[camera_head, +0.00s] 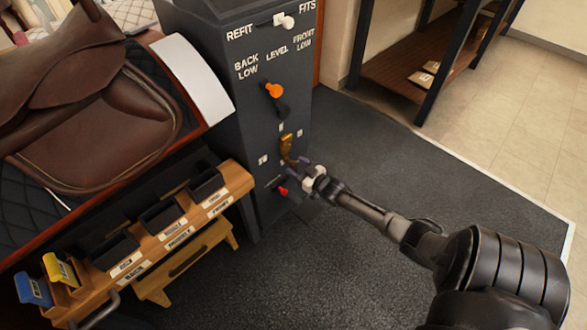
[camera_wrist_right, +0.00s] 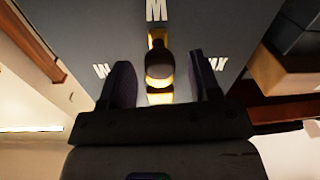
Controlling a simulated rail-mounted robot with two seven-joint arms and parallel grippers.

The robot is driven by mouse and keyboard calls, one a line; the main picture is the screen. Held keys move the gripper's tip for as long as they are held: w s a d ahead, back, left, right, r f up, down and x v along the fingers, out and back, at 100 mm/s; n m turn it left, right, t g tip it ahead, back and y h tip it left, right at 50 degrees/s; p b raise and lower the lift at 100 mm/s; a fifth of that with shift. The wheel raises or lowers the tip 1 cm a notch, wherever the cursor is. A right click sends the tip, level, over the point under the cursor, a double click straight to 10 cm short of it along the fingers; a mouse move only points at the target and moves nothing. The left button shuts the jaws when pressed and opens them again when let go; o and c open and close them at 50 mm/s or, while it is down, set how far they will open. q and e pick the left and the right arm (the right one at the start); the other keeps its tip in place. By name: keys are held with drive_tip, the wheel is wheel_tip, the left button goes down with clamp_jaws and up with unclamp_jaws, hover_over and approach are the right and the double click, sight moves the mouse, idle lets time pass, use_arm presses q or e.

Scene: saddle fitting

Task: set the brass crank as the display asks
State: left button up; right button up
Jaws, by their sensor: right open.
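The brass crank (camera_head: 286,143) is on the front of the dark grey cabinet (camera_head: 215,70), below an orange-knobbed lever (camera_head: 273,90). My right gripper (camera_head: 297,170) is open at the cabinet front, just below the crank in the head view. An M mark stands above the crank there, with partly hidden marks left and right. My left gripper is not in view.
A white knob (camera_head: 284,21) sits between REFIT and FITS on the cabinet top. The orange lever is by BACK LOW, LEVEL and FRONT LOW. A red knob (camera_head: 283,190) is low on the front. A saddle (camera_head: 90,90) and wooden bin rack (camera_head: 160,240) stand left. Floor at right is clear.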

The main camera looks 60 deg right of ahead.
drive_tip(key=shift+w+d+b, duration=0.2)
drive_tip(key=shift+w+b, duration=0.1)
drive_tip(key=shift+w, duration=0.7)
clamp_jaws()
